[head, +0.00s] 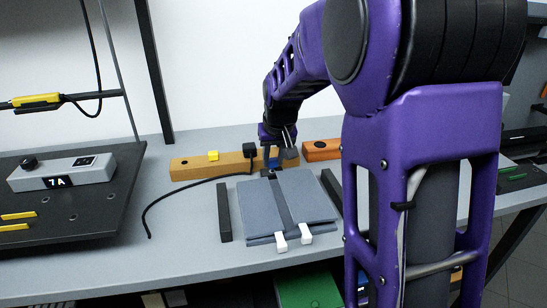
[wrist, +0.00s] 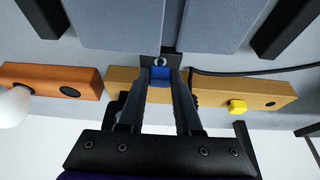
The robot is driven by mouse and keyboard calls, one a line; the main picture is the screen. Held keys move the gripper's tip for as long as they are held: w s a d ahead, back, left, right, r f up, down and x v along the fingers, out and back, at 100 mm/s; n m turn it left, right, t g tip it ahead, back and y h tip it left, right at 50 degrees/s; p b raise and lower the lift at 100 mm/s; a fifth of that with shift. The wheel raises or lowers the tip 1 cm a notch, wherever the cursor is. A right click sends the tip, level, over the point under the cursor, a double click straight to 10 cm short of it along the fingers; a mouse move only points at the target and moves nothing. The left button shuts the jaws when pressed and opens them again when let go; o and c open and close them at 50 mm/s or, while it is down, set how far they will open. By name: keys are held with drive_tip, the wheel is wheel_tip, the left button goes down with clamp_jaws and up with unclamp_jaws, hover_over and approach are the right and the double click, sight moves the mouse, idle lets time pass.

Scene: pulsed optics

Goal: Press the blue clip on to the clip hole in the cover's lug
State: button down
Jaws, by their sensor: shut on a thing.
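My gripper (head: 272,163) reaches down at the back edge of the grey cover (head: 247,210). In the wrist view my gripper (wrist: 160,80) is shut on the blue clip (wrist: 160,74), which sits between the fingertips. The cover (wrist: 120,22) lies flat with a dark strip down its middle. Its lug (wrist: 172,55) sticks out at the back edge, with a pale ring around the hole (wrist: 160,61). The clip is right by this ring in the picture. Whether it touches the lug, I cannot tell. In the head view my fingers mostly hide the clip and lug.
A tan wooden block (head: 190,168) with a yellow clip (head: 213,155) and a black piece (head: 250,149) stands behind the cover. An orange block (head: 318,151) is to the right. Dark bars (head: 224,212) flank the cover. A black cable (head: 160,197) lies left.

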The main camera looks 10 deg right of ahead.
drive_tip(key=shift+f+b, duration=0.35)
drive_tip(key=shift+f, duration=0.35)
drive_tip(key=shift+f, duration=0.3)
drive_tip(key=c, duration=0.5)
unclamp_jaws()
drive_tip(key=shift+r, duration=0.1)
drive_tip(key=p+v, duration=0.2)
drive_tip(key=v, duration=0.5)
drive_tip(key=w+p+v, duration=0.1)
drive_tip(key=p+v, duration=0.1)
drive_tip(key=v, duration=0.5)
drive_tip(key=p+v, duration=0.2)
drive_tip(key=v, duration=0.5)
drive_tip(key=shift+w+r, duration=0.25)
drive_tip(key=shift+r, duration=0.1)
